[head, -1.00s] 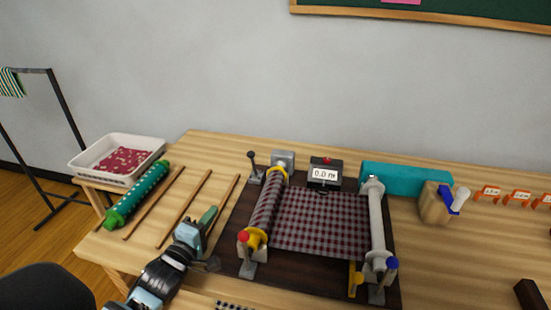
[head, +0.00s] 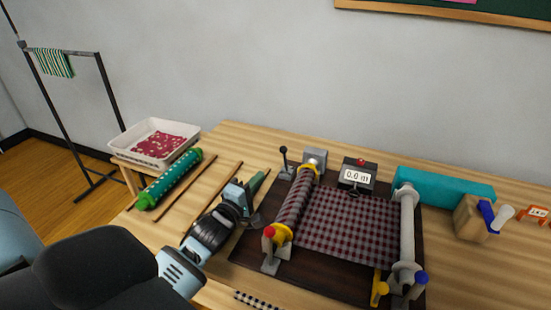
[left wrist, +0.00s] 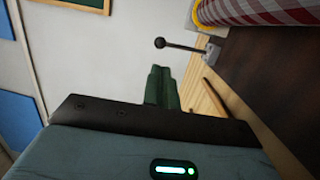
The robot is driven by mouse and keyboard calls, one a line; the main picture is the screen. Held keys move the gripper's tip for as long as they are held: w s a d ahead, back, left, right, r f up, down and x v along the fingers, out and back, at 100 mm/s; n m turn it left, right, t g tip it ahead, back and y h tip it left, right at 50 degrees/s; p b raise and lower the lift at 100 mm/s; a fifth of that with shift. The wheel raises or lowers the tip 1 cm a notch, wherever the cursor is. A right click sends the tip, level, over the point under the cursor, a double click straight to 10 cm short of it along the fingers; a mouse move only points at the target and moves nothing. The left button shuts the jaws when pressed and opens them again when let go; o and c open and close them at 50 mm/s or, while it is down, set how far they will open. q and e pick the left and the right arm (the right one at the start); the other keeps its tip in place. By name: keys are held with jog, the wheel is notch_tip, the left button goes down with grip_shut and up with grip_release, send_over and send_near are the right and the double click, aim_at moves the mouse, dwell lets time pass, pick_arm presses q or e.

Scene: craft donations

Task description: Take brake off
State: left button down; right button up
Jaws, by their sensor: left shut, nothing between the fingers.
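The lever with a black ball knob (head: 284,165), likely the brake, stands upright at the back left of the cloth-winding machine's dark base (head: 247,243). It also shows in the left wrist view, its knob (left wrist: 160,43) just beyond my fingertips. A roll of checked cloth (head: 295,203) with yellow end discs lies right of the lever. My left gripper (head: 261,178) is shut and empty, in front and to the left of the lever, apart from it. Its green fingers (left wrist: 161,88) are together in the left wrist view. My right gripper is not in view.
A meter reading 0.0 m (head: 357,175) and a teal block (head: 445,187) stand behind the cloth. Wooden sticks (head: 187,186), a green roller (head: 171,180) and a white tray (head: 125,146) lie to the left. A wooden block (head: 468,218) is at right.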

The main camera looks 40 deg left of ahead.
aim_at(281, 152)
pick_arm(q)
jog(key=w, duration=0.5)
jog(key=w+r, duration=0.1)
jog(key=w, duration=0.2)
jog(key=shift+w+a, duration=0.15)
jog(key=shift+a, duration=0.15)
jog(key=shift+w, duration=0.8)
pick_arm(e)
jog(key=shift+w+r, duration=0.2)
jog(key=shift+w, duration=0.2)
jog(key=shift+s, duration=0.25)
pick_arm(q)
jog(key=shift+w+r, duration=0.1)
